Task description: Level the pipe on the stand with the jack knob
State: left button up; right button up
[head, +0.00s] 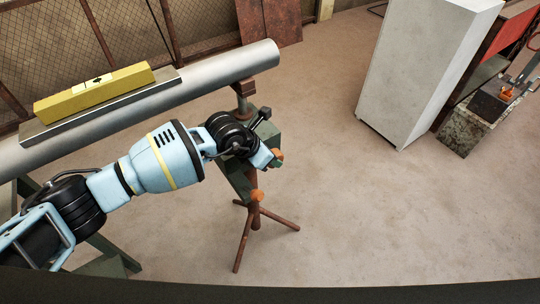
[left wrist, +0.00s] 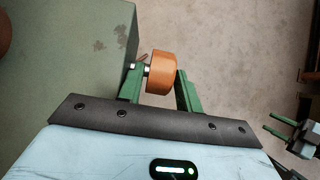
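The silver pipe (head: 225,70) runs across the upper left of the head view, its right end over a stand with a green body (head: 266,130) and rusty tripod legs (head: 254,221). A yellow level (head: 93,91) lies on a flat bar on the pipe; its bubble is too small to read. My left gripper (head: 272,160) is at the stand's orange jack knob (head: 278,154). In the left wrist view the knob (left wrist: 162,72) sits between the green fingertips (left wrist: 157,85), with a gap at the left finger. My right gripper (left wrist: 276,123) shows at the right edge, its fingers apart.
A tall white cabinet (head: 425,70) stands at the upper right, beside a stone block (head: 466,130) and a red-panelled unit. Another orange knob (head: 256,195) is lower on the stand. The floor between stand and cabinet is clear.

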jog(key=shift+a, duration=0.1)
